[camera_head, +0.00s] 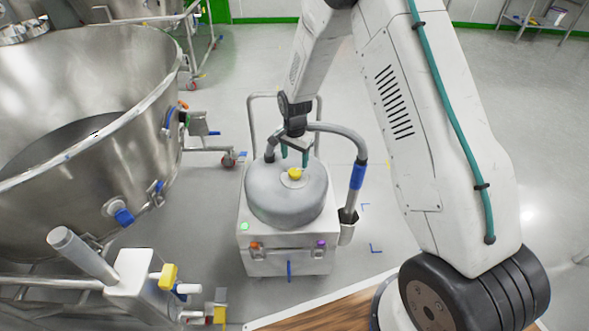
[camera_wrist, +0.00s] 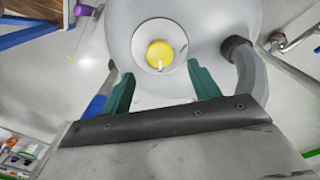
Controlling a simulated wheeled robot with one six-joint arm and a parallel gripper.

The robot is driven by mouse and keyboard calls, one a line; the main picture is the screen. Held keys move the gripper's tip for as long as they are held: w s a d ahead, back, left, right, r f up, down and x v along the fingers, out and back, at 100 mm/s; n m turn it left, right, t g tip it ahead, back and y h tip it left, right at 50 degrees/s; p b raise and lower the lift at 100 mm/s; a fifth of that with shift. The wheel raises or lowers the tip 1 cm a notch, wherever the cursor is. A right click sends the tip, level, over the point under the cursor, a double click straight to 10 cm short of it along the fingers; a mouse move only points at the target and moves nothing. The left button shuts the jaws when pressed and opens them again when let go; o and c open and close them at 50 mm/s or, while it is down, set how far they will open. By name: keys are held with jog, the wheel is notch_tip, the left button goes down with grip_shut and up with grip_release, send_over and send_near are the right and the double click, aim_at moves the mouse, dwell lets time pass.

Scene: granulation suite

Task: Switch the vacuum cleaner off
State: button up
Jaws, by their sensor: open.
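The vacuum cleaner (camera_head: 287,205) stands on the floor in the middle of the head view, a white box with a grey domed lid. A yellow round knob (camera_head: 295,174) sits on a pale disc on top of the lid. In the wrist view the yellow knob (camera_wrist: 160,54) shows a pale pointer mark toward the bottom of the picture. A green light (camera_head: 245,226) glows on the box's front left. My gripper (camera_head: 295,159) is open and empty over the lid near the knob. In the wrist view its green fingers (camera_wrist: 162,72) stand apart on either side of the knob's line, not touching it.
A grey hose (camera_head: 345,135) with a blue band (camera_head: 357,176) arches close by my gripper. An orange button (camera_head: 254,245) and a purple button (camera_head: 321,244) are on the box front. A large steel bowl (camera_head: 85,110) fills the left. The floor behind is mostly clear.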

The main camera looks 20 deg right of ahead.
aim_at(295, 172)
notch_tip(295, 172, down, 6)
jog(key=c, duration=1)
